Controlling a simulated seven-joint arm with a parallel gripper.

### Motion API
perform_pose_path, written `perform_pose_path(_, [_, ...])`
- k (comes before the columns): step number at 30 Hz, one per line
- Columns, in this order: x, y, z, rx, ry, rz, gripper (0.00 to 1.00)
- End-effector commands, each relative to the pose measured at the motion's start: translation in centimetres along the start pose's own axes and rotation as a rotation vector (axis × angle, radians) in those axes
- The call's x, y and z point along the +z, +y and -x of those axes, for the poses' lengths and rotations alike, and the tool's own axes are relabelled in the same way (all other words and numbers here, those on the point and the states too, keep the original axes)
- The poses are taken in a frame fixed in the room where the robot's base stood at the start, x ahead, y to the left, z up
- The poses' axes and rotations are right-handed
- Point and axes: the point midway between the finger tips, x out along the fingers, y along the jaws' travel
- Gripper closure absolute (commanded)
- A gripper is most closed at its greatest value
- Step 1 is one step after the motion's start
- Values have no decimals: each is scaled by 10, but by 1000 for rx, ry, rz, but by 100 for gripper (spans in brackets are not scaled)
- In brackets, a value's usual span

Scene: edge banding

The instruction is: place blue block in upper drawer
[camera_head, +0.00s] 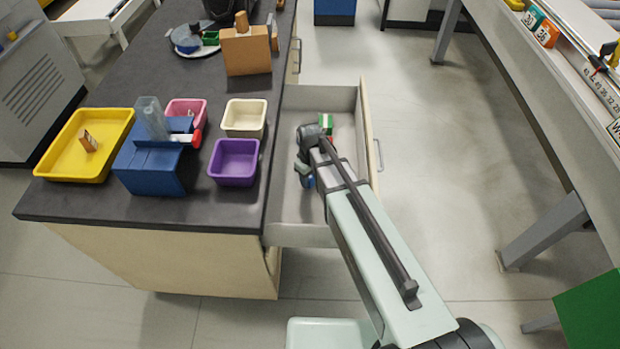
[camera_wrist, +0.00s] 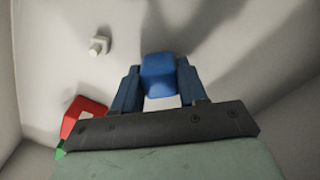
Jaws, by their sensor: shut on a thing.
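The blue block (camera_wrist: 158,75) is between the two fingers of my gripper (camera_wrist: 155,88) in the wrist view. My gripper is shut on it. In the head view my gripper (camera_head: 306,180) is inside the open drawer (camera_head: 345,98), mostly hidden by my own arm, and a little blue shows beside it. The drawer is pulled out to the right of the dark-topped cabinet. I cannot tell whether the block touches the drawer floor.
A red and green object (camera_wrist: 82,117) and a small white nut-like piece (camera_wrist: 99,45) lie in the drawer. A purple bin (camera_head: 234,162), a cream bin (camera_head: 244,118) and a yellow tray (camera_head: 85,145) stand on the dark countertop (camera_head: 170,80). The floor right of the drawer is clear.

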Motion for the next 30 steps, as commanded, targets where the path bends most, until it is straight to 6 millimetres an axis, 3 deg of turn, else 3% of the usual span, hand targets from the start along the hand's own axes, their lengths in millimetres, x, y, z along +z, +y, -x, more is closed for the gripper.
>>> perform_pose_path(14, [0, 0, -9, 0, 1, 0, 88])
perform_pose_path(15, [0, 0, -9, 0, 1, 0, 55])
perform_pose_path(22, [0, 0, -8, 0, 1, 0, 33])
perform_pose_path(30, [0, 0, -8, 0, 1, 0, 32])
